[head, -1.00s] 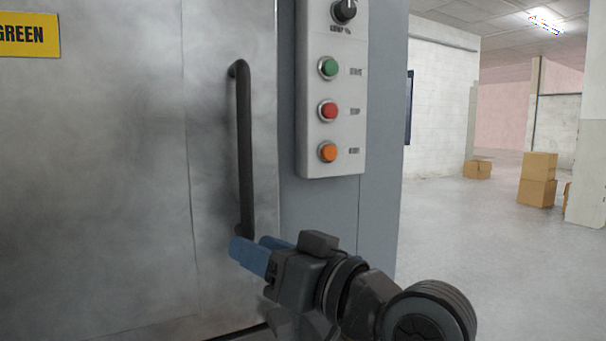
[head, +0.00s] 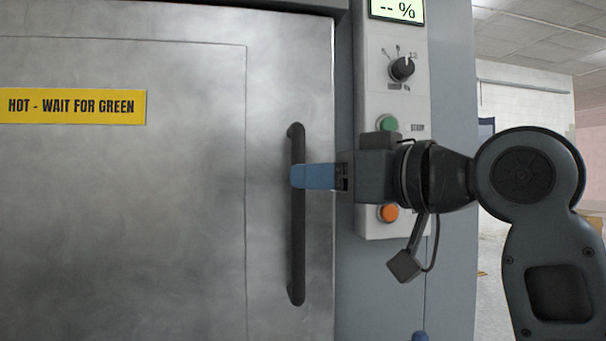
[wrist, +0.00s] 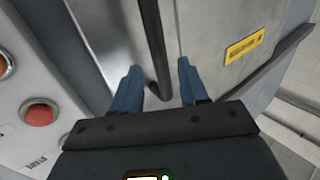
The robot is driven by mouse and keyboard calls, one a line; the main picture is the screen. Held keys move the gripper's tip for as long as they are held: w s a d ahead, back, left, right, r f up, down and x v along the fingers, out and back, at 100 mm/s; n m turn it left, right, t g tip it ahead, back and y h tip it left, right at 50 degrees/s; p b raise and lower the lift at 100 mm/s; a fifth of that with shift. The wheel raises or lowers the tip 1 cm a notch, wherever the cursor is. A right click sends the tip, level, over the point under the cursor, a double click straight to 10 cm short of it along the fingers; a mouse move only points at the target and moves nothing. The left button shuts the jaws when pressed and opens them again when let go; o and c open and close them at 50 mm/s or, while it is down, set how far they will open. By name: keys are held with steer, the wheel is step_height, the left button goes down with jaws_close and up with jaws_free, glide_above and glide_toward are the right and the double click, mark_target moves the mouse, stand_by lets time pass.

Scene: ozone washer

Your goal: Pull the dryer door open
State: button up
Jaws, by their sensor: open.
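The dryer door (head: 190,200) is a large smoky-grey metal panel filling the left of the head view. It looks shut in its frame. Its dark vertical bar handle (head: 297,245) stands near the door's right edge. My gripper (head: 298,177) comes in from the right at the upper half of the handle. In the wrist view my gripper (wrist: 158,82) has its two blue fingers apart, with the handle (wrist: 156,50) showing between them. The fingers do not clamp the handle. Whether either finger touches it I cannot tell.
A control panel (head: 365,85) with a knob (head: 402,69), green button (head: 388,123) and orange button (head: 388,212) stands right of the door, partly behind my arm. The red button (wrist: 39,115) shows in the wrist view. A yellow sign (head: 72,106) is on the door.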

steer(key=x, duration=0.4)
steer(key=shift+w+a, duration=0.15)
jaws_close()
stand_by(0.5)
